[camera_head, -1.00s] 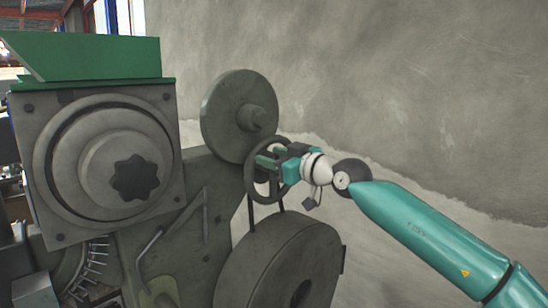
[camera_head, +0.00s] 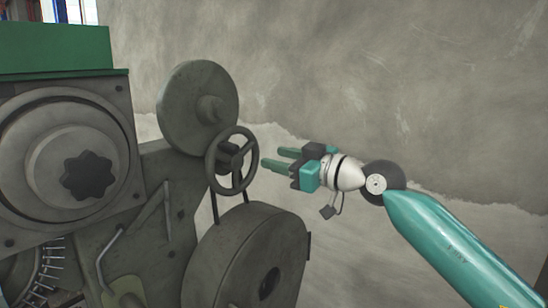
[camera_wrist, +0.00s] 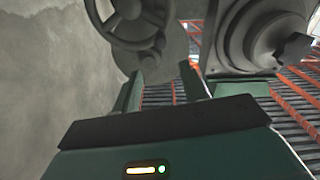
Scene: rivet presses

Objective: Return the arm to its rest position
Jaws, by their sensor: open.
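My gripper (camera_head: 276,159) is teal, open and empty. In the head view its fingers point left toward the small dark handwheel (camera_head: 231,160) of the press, with a gap between the fingertips and the wheel's rim. My teal arm reaches in from the lower right of the head view. In the wrist view my two fingers (camera_wrist: 163,90) stand apart with nothing between them. The handwheel (camera_wrist: 135,22) shows there beyond the fingertips.
The grey rivet press (camera_head: 150,190) fills the left of the head view, with a round disc (camera_head: 198,105), a large lower wheel (camera_head: 232,262), a dark star knob (camera_head: 88,177) and a green hopper (camera_head: 55,50). A grey wall (camera_head: 390,80) stands behind.

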